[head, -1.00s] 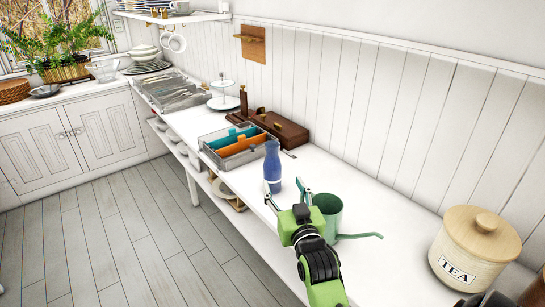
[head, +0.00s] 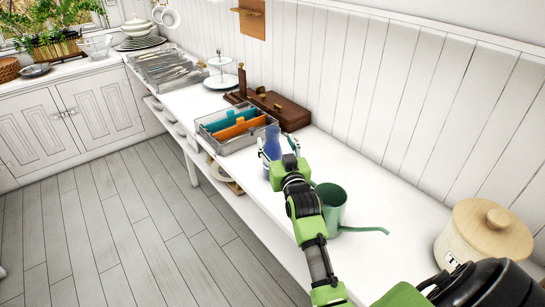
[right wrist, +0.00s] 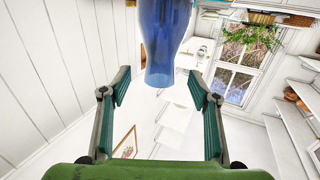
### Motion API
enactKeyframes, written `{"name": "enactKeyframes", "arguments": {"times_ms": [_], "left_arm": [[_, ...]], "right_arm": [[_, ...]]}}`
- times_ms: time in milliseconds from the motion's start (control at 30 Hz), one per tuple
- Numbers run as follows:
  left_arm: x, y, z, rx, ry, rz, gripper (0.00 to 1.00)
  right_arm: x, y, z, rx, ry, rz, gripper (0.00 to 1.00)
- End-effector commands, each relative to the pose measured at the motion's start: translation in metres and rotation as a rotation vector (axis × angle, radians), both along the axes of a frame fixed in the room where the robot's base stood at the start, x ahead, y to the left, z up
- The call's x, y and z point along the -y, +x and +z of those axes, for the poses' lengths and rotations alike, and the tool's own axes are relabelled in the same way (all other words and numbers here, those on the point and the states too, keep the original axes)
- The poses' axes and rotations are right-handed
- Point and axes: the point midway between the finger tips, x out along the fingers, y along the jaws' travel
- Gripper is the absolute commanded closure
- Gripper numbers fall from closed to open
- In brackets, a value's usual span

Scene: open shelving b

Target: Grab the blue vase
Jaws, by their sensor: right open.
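The blue vase (head: 272,144) stands on the white counter, in front of the grey divided tray. My right gripper (head: 279,152) is open, with its two fingers pointing at the vase and partly hiding it in the head view. In the right wrist view the vase (right wrist: 166,40) shows at top centre, just beyond and between the open fingertips (right wrist: 160,88). No contact shows between the pads and the vase. My left gripper is not in view.
A green watering can (head: 330,205) stands close beside my right arm, its spout pointing right. The grey tray (head: 238,146) with teal and orange dividers and a dark wooden box (head: 285,110) lie behind the vase. A TEA canister (head: 483,238) stands at right.

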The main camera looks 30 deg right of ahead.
Motion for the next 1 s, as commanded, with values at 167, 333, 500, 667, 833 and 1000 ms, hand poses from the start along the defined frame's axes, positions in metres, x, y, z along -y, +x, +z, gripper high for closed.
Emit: {"name": "enactKeyframes", "arguments": {"times_ms": [167, 333, 500, 667, 833, 1000], "left_arm": [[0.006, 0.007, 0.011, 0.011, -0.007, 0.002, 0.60], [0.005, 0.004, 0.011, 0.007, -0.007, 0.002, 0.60], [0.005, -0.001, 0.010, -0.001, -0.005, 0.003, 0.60], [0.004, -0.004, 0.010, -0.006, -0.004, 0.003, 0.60], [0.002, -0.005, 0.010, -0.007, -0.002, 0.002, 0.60], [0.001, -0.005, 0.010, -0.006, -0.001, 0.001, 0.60]], "right_arm": [[0.008, 0.024, 0.009, 0.002, -0.001, 0.000, 0.44], [0.014, 0.041, 0.007, 0.002, -0.001, 0.000, 0.44], [0.016, 0.045, 0.006, 0.002, 0.000, 0.000, 0.44], [0.016, 0.044, 0.006, 0.002, 0.000, 0.000, 0.47], [0.015, 0.044, 0.006, 0.002, 0.000, 0.000, 0.91], [0.016, 0.044, 0.007, 0.004, 0.000, 0.000, 1.00]]}}
